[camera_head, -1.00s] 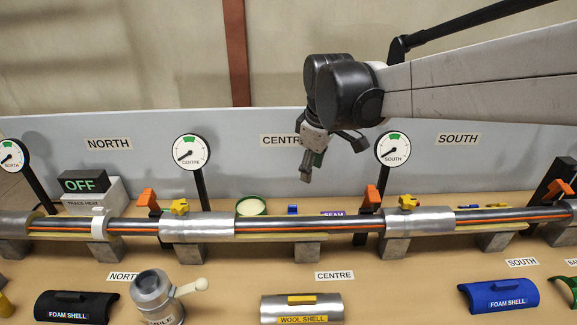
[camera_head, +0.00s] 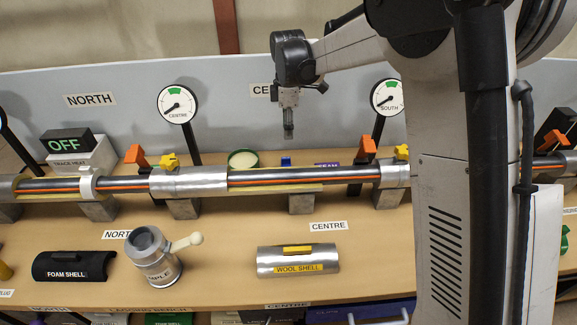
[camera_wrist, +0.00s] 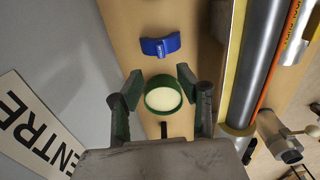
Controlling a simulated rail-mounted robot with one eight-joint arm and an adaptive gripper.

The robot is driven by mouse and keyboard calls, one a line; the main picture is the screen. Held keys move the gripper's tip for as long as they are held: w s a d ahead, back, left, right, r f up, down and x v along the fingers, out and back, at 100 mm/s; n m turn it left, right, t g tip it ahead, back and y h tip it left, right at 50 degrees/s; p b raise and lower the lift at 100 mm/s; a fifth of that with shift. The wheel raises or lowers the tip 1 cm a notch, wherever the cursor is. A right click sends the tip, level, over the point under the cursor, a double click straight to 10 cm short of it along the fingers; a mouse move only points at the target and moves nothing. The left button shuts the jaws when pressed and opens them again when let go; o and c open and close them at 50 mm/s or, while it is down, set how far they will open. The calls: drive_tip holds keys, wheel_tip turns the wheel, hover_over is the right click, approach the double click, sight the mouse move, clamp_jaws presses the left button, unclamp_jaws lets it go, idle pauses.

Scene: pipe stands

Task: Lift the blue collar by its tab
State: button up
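My gripper (camera_head: 289,136) points down above the bench behind the pipe, near this blue piece. In the wrist view its two fingers are spread with nothing held. A green-rimmed round tin (camera_wrist: 163,94) shows between the fingers, below them on the bench; the collar is beyond the fingertips.
The pipe (camera_head: 275,178) runs across the bench in front of my gripper. Gauges on posts, one marked centre (camera_head: 177,104), and orange clips (camera_head: 136,154) rise behind it.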

hover_over(286, 158)
drive_tip(key=f, duration=0.7)
drive_tip(key=shift+w+d+f, duration=0.1)
drive_tip(key=shift+d, duration=0.2)
drive_tip(key=shift+a+f, duration=0.15)
drive_tip(key=shift+f, duration=1.2)
drive_tip(key=shift+a+f, duration=0.15)
drive_tip(key=shift+f, duration=1.15)
clamp_jaws()
